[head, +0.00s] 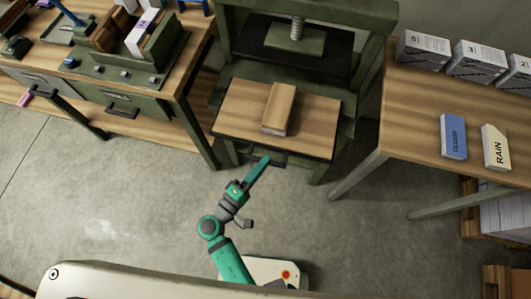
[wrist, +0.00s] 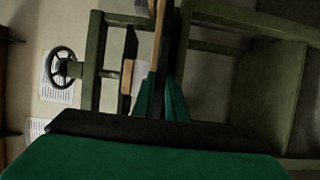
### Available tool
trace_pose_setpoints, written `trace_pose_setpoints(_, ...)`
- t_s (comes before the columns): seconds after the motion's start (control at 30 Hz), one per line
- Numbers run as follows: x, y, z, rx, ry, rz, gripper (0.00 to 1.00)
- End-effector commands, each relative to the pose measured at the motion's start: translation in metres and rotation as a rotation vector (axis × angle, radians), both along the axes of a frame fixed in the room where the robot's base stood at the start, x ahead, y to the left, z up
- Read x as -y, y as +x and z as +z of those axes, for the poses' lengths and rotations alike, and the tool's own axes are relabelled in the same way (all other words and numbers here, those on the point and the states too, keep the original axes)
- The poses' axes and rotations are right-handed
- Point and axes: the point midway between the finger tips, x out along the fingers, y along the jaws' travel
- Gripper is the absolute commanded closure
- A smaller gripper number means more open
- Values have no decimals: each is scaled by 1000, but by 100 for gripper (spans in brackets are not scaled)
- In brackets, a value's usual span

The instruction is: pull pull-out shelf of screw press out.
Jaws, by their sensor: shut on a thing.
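A dark handle (head: 280,164) sits under the shelf's front edge. My gripper (head: 263,160) is at this handle and shut on it. In the wrist view the green fingers (wrist: 163,95) are close together beside the shelf's edge; the handle between them is mostly hidden.
A workbench with drawers (head: 130,102) stands at left. A black handwheel (wrist: 62,66) shows in the wrist view.

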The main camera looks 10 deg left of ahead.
Motion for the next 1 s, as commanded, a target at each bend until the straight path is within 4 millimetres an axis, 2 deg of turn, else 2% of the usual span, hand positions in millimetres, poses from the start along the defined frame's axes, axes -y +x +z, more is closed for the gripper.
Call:
trace_pose_setpoints(0.03, -5, -3, 0, -1, 2, 12, 100)
trace_pose_setpoints(0.47, -7, -6, 0, -1, 3, 16, 100)
trace_pose_setpoints(0.5, -8, -6, 0, -1, 3, 16, 85)
trace_pose_setpoints(0.57, -8, -6, 0, -1, 3, 16, 71)
trace_pose_setpoints(0.6, -7, -6, 0, -1, 2, 15, 69)
trace_pose_setpoints(0.87, -3, -6, 0, 0, 1, 4, 69)
trace_pose_setpoints(1.0, -6, -13, -1, -1, 1, 1, 69)
